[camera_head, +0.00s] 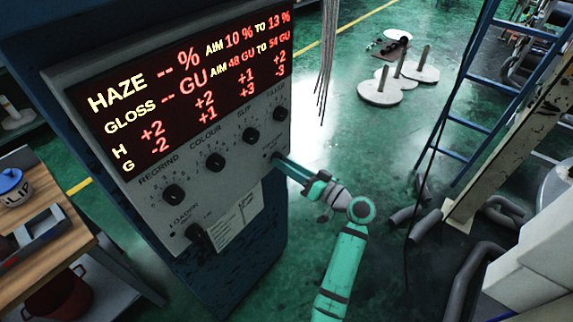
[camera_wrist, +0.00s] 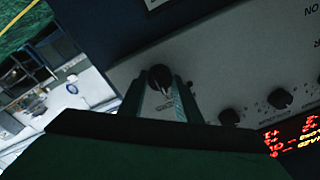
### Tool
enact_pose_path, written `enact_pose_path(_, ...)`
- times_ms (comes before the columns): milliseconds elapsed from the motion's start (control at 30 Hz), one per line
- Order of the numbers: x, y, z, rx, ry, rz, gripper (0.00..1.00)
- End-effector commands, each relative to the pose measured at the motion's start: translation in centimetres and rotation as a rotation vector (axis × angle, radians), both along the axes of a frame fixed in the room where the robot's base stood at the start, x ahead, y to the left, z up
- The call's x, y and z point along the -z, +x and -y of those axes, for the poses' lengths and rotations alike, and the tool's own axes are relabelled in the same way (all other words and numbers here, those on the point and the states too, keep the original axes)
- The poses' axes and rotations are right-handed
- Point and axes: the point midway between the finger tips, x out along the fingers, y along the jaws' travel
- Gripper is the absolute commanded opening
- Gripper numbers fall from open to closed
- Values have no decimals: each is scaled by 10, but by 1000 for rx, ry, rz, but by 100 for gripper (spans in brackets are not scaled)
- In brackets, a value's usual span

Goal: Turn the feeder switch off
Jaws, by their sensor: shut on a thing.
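A grey control panel (camera_head: 228,180) on a blue cabinet carries a lit display and several black knobs. My gripper (camera_head: 278,160) reaches its lower right part, below the filler knob (camera_head: 281,114). In the wrist view, the two fingers of my gripper (camera_wrist: 160,88) stand either side of a dark switch knob (camera_wrist: 159,75) and are shut on it. This is the feeder switch by its place at the panel's right; its label is too small to read. In the head view my gripper hides it. I cannot tell which way it is turned.
A black handle (camera_head: 196,238) sits at the panel's lower left, beside a paper label (camera_head: 237,222). A wooden bench (camera_head: 40,262) stands at left. A blue ladder (camera_head: 470,95) and grey pipes (camera_head: 462,270) are at right.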

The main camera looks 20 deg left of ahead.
Motion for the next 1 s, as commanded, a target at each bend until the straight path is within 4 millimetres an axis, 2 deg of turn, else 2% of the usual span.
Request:
enact_pose_path(533,-1,1,-2,1,-8,24,8)
enact_pose_path(567,-1,1,-2,1,-8,24,35)
enact_pose_path(600,-1,1,-2,1,-8,24,45)
enact_pose_path(633,-1,1,-2,1,-8,24,49)
enact_pose_path(1000,0,0,4,4,-8,23,49)
